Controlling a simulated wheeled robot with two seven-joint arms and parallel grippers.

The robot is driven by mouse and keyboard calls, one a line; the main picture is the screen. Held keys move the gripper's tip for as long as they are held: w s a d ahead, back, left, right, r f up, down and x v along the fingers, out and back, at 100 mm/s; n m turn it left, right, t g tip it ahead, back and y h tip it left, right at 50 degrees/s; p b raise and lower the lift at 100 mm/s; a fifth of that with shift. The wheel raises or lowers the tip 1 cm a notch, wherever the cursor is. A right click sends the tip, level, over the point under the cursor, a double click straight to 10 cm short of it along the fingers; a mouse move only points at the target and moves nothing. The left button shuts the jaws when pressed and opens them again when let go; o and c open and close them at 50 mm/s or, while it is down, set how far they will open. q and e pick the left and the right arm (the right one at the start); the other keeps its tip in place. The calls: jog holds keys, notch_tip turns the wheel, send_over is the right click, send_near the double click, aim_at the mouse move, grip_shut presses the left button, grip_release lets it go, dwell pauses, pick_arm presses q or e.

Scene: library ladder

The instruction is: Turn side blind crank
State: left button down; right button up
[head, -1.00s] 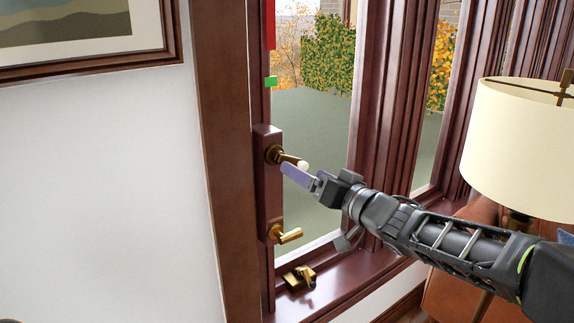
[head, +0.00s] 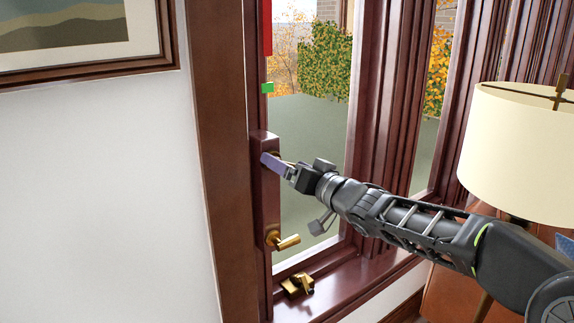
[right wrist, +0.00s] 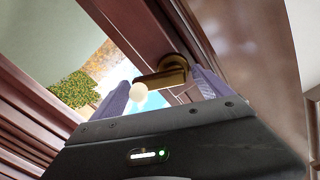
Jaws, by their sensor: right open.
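The side blind crank is a brass arm (right wrist: 160,79) with a round white knob (right wrist: 138,91), on a brass mount on the dark wood strip (head: 262,200) beside the window. My right gripper (head: 272,164) is open at this upper crank in the head view and hides most of it. In the right wrist view the crank arm and knob lie between the two spread purple fingers of the gripper (right wrist: 160,80). I cannot tell whether a finger touches it. My left gripper is not in view.
A lower brass handle (head: 284,240) sticks out below on the same strip, and a brass fitting (head: 298,284) sits on the window sill. A red marker (head: 267,28) and a green marker (head: 267,88) are above. A lamp shade (head: 520,145) stands at right.

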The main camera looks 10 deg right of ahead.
jog(key=shift+w+a, duration=0.15)
jog(key=shift+w, duration=0.2)
jog(key=shift+c, duration=0.5)
jog(key=c, duration=1.3)
jog(key=shift+o, duration=0.2)
jog(key=shift+r+n, duration=0.1)
jog(key=shift+n, duration=0.3)
